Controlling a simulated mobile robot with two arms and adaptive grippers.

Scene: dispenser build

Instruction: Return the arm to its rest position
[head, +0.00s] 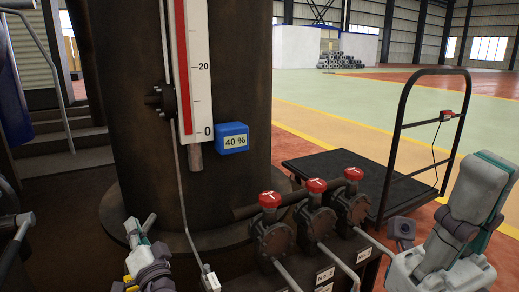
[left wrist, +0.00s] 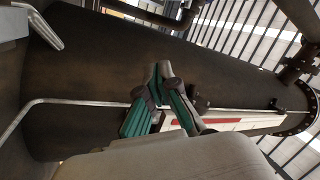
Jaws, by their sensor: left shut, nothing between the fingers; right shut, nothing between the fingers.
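My left gripper (head: 140,224) is at the lower left in the head view, in front of the large dark tank (head: 110,110). It also shows in the left wrist view (left wrist: 163,72), with teal and grey fingers, shut and empty. The fingers overlap the tank and the gauge strip (left wrist: 245,121) in that view; whether they touch anything cannot be told. Grey and teal links of my right arm stand at the right edge of the head view; its fingers do not show.
Three valves with red caps (head: 317,186) stand on a pipe manifold at the lower middle. A blue 40 % box (head: 232,138) is on the tank beside the gauge (head: 199,75). A black platform cart (head: 345,168) stands behind. Open floor (head: 330,100) lies beyond.

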